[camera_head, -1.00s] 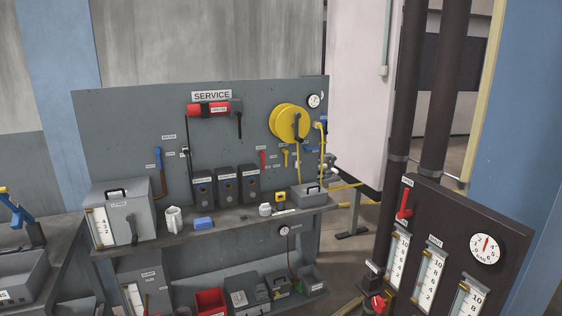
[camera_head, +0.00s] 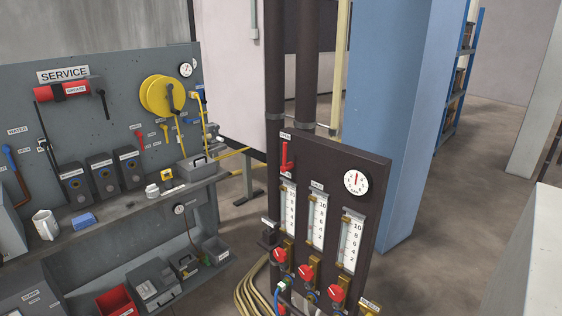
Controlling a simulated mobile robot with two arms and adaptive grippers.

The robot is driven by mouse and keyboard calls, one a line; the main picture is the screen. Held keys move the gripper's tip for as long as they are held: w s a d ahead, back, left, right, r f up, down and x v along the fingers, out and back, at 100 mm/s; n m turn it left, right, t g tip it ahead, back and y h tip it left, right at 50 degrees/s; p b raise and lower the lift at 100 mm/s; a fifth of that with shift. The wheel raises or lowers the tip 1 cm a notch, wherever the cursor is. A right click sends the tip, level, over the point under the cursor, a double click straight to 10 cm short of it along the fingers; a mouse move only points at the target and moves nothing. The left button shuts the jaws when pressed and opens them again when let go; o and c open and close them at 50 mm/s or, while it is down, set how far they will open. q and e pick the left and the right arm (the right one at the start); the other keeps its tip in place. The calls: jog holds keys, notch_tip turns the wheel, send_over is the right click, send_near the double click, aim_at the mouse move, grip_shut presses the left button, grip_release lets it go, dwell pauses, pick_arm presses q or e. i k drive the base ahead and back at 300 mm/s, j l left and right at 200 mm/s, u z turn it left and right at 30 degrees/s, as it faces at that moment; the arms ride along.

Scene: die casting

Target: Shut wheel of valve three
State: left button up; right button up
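A dark manifold panel (camera_head: 375,160) stands upright right of centre, with three flow gauges marked 2 to 10. Below them sit three red wheels in a row: a left one (camera_head: 280,255), a middle one (camera_head: 305,272) and a right one (camera_head: 336,293). I cannot read any number naming valve three, and I cannot tell whether any wheel is open or shut. A red lever (camera_head: 285,155) points up at the panel's top left, and a round dial (camera_head: 356,183) is at its top right. Neither of my grippers is in view.
Yellowish hoses (camera_head: 250,288) and a blue hose (camera_head: 278,296) hang below the wheels. A grey service board (camera_head: 120,110) with a cluttered shelf stands at left. A blue pillar (camera_head: 395,120) is behind the panel. Open floor (camera_head: 450,220) lies to the right; a pale block (camera_head: 535,260) stands at the right edge.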

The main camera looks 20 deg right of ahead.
aim_at(336, 293)
jog(key=z, duration=1.2)
